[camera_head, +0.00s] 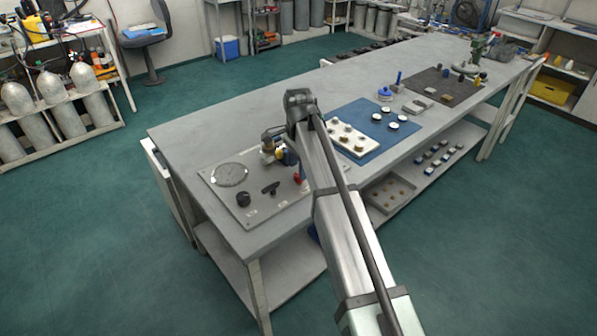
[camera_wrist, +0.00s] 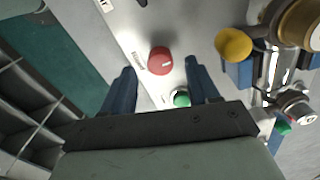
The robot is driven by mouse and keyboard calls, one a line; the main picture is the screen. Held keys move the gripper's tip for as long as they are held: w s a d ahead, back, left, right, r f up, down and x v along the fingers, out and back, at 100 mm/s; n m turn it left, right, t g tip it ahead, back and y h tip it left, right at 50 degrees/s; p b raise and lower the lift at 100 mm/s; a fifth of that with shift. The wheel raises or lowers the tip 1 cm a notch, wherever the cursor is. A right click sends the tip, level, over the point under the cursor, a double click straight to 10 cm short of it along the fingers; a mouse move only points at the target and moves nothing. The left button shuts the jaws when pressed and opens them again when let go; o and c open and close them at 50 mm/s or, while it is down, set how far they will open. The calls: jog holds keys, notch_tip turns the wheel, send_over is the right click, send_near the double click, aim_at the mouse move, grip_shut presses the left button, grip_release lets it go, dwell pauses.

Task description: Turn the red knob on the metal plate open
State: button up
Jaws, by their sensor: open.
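The red knob (camera_wrist: 160,61) is round with a short white mark on its face and sits on the metal plate (camera_wrist: 196,22). A small printed label lies on its left in the wrist view. In the head view the red knob (camera_head: 297,179) shows at the right of the grey plate (camera_head: 227,197), close to my arm. My gripper (camera_wrist: 159,67) is open, with a dark blue finger on each side of the knob in the wrist view. I see gaps between both fingers and the knob. My arm hides much of the gripper in the head view.
A green-topped part (camera_wrist: 181,98) lies between the fingers near the palm. A yellow knob (camera_wrist: 233,44) and brass and blue fittings stand close to the right finger. The plate also carries a round gauge (camera_head: 230,174) and a black knob (camera_head: 243,199).

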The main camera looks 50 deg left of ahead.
jog(key=shift+f, duration=1.4)
jog(key=shift+c, duration=0.2)
jog(key=c, duration=1)
